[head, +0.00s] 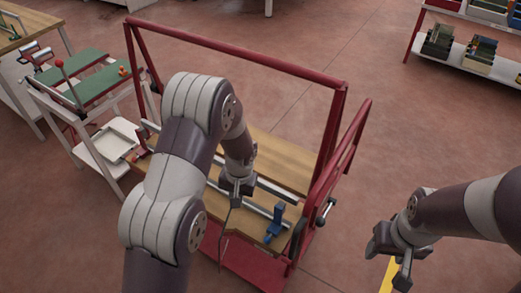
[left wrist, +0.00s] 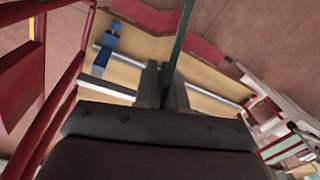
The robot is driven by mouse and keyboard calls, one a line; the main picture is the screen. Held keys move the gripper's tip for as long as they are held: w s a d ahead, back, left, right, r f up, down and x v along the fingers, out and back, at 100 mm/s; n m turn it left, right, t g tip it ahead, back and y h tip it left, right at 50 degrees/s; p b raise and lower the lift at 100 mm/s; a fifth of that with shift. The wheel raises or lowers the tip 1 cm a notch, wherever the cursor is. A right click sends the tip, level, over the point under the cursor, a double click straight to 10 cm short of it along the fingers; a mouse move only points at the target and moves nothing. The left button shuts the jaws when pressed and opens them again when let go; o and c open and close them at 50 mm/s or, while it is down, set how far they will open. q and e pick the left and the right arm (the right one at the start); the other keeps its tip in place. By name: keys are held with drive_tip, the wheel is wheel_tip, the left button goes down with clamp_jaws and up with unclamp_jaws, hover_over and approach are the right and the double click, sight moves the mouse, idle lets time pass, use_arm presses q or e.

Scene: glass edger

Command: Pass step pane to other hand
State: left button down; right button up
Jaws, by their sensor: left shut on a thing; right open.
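The step pane (head: 226,225) shows nearly edge-on as a thin dark strip hanging below my left gripper (head: 237,190). In the left wrist view the pane (left wrist: 181,40) is a narrow green strip that runs up from between the fingers (left wrist: 166,88). My left gripper is shut on it, above the wooden deck of the red frame cart. The pane's face and outline cannot be made out. My right gripper (head: 388,252) is open and empty to the right of the cart, well apart from the pane.
The red frame cart (head: 240,58) has a wooden deck (head: 275,160), pale rails and a blue clamp (head: 276,222). A side stand with green tops (head: 85,75) and a white tray (head: 114,141) stands at the left. A shelf (head: 470,60) is at the upper right. Floor between cart and right gripper is clear.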

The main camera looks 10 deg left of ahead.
drive_tip(key=shift+c, duration=0.3)
drive_tip(key=shift+a, duration=0.2)
drive_tip(key=c, duration=0.4)
drive_tip(key=shift+o, duration=0.2)
drive_tip(key=s+a+n+t, duration=0.1)
drive_tip(key=s+a+n, duration=0.3)
drive_tip(key=a+n, duration=0.8)
drive_tip(key=s+a+n+t, duration=0.1)
drive_tip(key=s+a+n, duration=0.2)
drive_tip(key=a+n, duration=0.9)
use_arm(q)
drive_tip(key=w+d+r+m, duration=0.1)
drive_tip(key=w+d+r, duration=0.2)
drive_tip(key=d, duration=0.5)
drive_tip(key=w+d+r+m, duration=0.1)
drive_tip(key=w+d+r, duration=0.2)
drive_tip(key=d+r, duration=0.2)
drive_tip(key=d, duration=0.3)
drive_tip(key=shift+w+r, duration=0.2)
use_arm(e)
drive_tip(key=w+f+n+t, duration=0.1)
drive_tip(key=w+f+n, duration=0.3)
drive_tip(key=w+n, duration=0.5)
drive_tip(key=w, duration=0.7)
drive_tip(key=shift+d, duration=0.35)
